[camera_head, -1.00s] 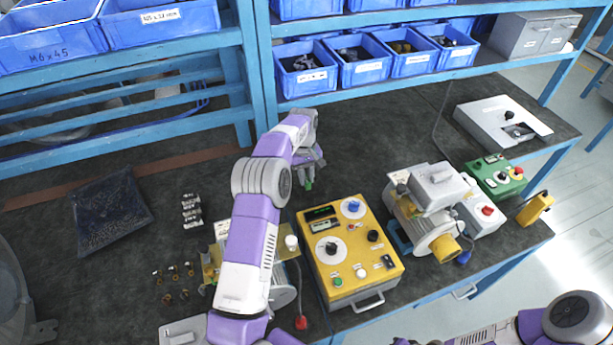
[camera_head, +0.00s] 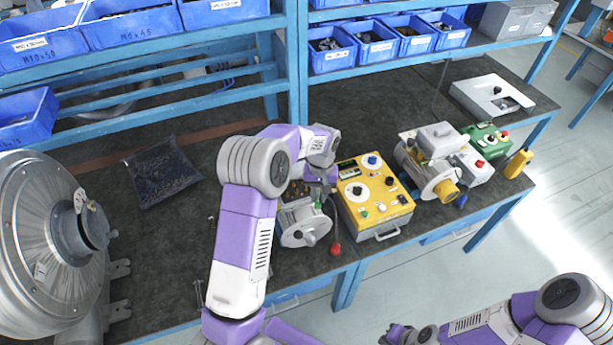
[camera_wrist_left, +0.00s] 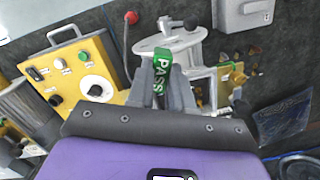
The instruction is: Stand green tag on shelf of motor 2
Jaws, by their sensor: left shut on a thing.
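My left gripper (camera_wrist_left: 160,85) is shut on the green tag (camera_wrist_left: 162,68), which reads "PASS" in the left wrist view. In the head view my left gripper (camera_head: 322,188) is above a grey motor (camera_head: 303,222) left of the yellow control box, and partly hides it. The motor also shows in the left wrist view (camera_wrist_left: 195,72), behind the tag; I cannot tell whether they touch. A second grey motor (camera_head: 428,172) with a yellow end stands right of the yellow box. I cannot read which motor is number 2. My right gripper (camera_head: 396,334) is low at the bottom edge, its jaws unclear.
The yellow control box (camera_head: 373,198) stands between the motors. A red knob (camera_head: 335,249) on a cable is at the front edge. A dark bag (camera_head: 160,172) lies at left, beside a large silver blower (camera_head: 45,240). Blue shelves with bins (camera_head: 373,46) close off the back.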

